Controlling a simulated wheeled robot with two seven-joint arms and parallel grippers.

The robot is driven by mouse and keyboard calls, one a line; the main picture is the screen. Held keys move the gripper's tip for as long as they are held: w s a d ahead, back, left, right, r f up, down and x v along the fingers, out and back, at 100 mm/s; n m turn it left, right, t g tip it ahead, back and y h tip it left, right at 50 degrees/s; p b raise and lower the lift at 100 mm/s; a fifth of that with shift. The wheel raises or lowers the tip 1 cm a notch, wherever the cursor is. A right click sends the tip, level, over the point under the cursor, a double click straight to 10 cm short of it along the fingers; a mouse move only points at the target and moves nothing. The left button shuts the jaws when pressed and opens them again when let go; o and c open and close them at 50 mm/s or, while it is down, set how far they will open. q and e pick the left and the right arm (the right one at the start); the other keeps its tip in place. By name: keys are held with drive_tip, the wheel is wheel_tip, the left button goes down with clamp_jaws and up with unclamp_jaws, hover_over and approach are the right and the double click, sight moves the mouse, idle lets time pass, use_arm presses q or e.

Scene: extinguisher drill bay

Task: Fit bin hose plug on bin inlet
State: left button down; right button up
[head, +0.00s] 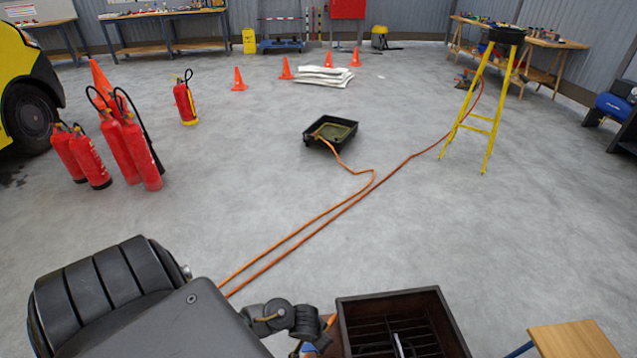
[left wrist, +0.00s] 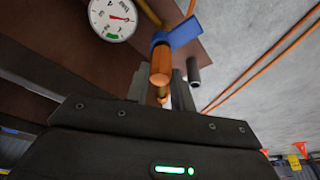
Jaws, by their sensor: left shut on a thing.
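The bin (head: 345,330), a dark brown open box with slats inside, stands at the bottom centre of the head view. My left gripper (head: 297,345) is low beside its left wall, its fingertips partly hidden by my arm. In the left wrist view my left gripper (left wrist: 162,98) is shut on a small orange-copper piece, apparently the bin hose plug, mostly hidden between the fingers. A copper-coloured cylinder (left wrist: 160,66) with a blue lever (left wrist: 180,34) is right at the fingertips; I cannot tell whether they are joined. A short grey stub (left wrist: 193,74) is just right. My right gripper is out of view.
A round gauge (left wrist: 112,18) sits near the brown surface. Orange hoses (head: 320,207) cross the floor, one to a black tray (head: 309,140), one toward a yellow stand (head: 494,100). A wooden stool (head: 573,340) is at bottom right. Red extinguishers (head: 141,150) stand left.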

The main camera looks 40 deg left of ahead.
use_arm(q)
drive_tip(key=shift+f, duration=0.1)
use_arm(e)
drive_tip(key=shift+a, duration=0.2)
use_arm(q)
drive_tip(key=c, duration=1.1)
unclamp_jaws()
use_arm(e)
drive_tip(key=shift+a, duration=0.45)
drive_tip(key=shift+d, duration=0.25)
use_arm(q)
drive_tip(key=shift+p+v, duration=2.2)
drive_tip(key=shift+v, duration=3.2)
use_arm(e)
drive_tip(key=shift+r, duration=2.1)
